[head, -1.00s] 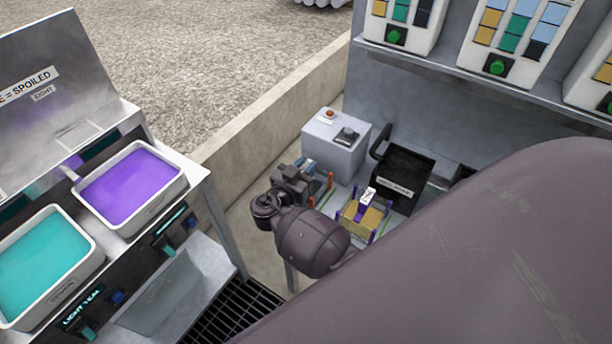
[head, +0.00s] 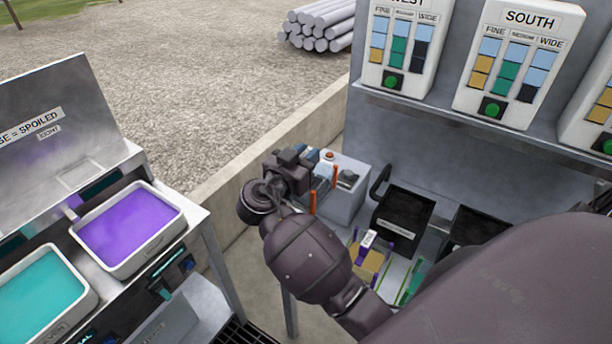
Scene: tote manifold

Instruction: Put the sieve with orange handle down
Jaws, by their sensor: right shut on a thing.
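My right gripper (head: 311,168) is raised above the bench, left of the bench's trays. It is shut on the sieve with orange handle (head: 312,202). Two upright orange handle parts show beside the fingers; the rest of the sieve is mostly hidden behind the gripper and wrist. The sieve appears to be held clear of the bench, in front of the grey box. My left gripper is not in view.
A grey box (head: 345,200) with a red button stands behind the gripper. A purple-posted sieve (head: 369,262) and green posts (head: 412,282) are on the bench. Two black trays (head: 403,217) sit behind them. Bins of purple (head: 128,228) and teal liquid (head: 40,288) stand at left.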

